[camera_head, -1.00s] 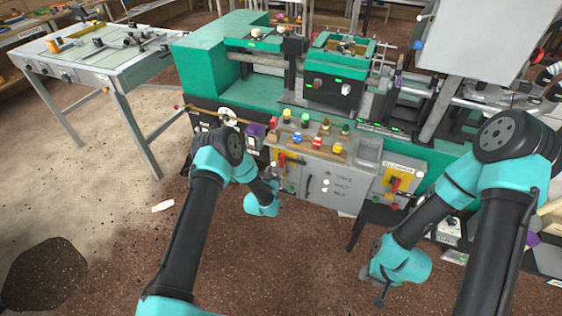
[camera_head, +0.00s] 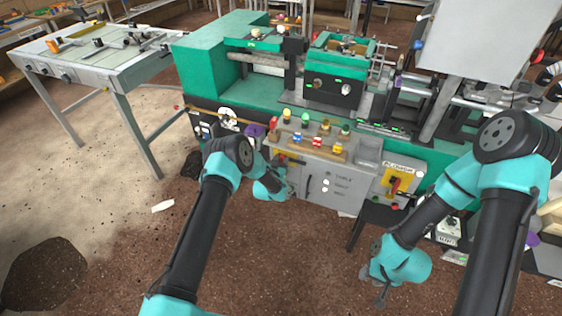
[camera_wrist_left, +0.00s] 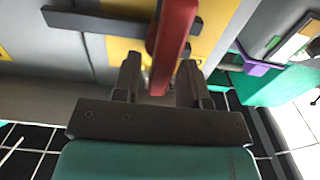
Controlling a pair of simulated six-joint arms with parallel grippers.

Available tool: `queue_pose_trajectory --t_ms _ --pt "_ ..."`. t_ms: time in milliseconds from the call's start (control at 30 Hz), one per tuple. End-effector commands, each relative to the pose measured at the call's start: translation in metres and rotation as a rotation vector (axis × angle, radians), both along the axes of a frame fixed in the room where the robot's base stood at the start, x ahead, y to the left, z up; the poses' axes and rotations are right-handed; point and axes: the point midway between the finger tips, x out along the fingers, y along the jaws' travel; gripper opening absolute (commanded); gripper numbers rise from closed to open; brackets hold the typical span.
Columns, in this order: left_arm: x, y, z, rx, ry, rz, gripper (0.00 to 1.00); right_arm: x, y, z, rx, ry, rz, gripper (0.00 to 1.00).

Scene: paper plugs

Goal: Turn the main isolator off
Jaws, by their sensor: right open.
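A red lever handle (camera_wrist_left: 174,38) on a yellow plate (camera_wrist_left: 124,58) fills the upper middle of the left wrist view. My left gripper (camera_wrist_left: 160,64) is open, with its two fingers on either side of the handle's near end. A gap shows at the left finger; contact at the right finger is unclear. In the head view my left wrist largely hides the left yellow plate on the machine's front. A second yellow plate (camera_head: 386,181) with a red handle (camera_head: 396,185) is visible farther right. My right gripper (camera_head: 379,294) is open and empty, low in front of the machine.
A wooden rail with several coloured knobs (camera_head: 317,141) runs above the grey cabinet front (camera_head: 330,186). The green machine (camera_head: 218,62) stands behind. A workbench (camera_head: 95,62) is at the far left. The floor in front is mostly clear.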

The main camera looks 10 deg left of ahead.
Motion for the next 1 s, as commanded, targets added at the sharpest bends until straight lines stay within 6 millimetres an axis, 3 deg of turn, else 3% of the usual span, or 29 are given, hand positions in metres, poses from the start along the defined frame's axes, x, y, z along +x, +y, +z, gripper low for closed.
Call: queue_pose_trajectory --t_ms 400,1000 --pt "-0.0002 0.0001 0.0000 0.000 0.000 0.000 0.00 0.0000 0.0000 0.0000 0.000 0.000 0.000 0.43" --pt "-0.0007 0.0056 -0.0003 -0.063 0.014 0.005 0.00 0.0000 0.0000 0.0000 0.000 0.000 0.000 0.43"
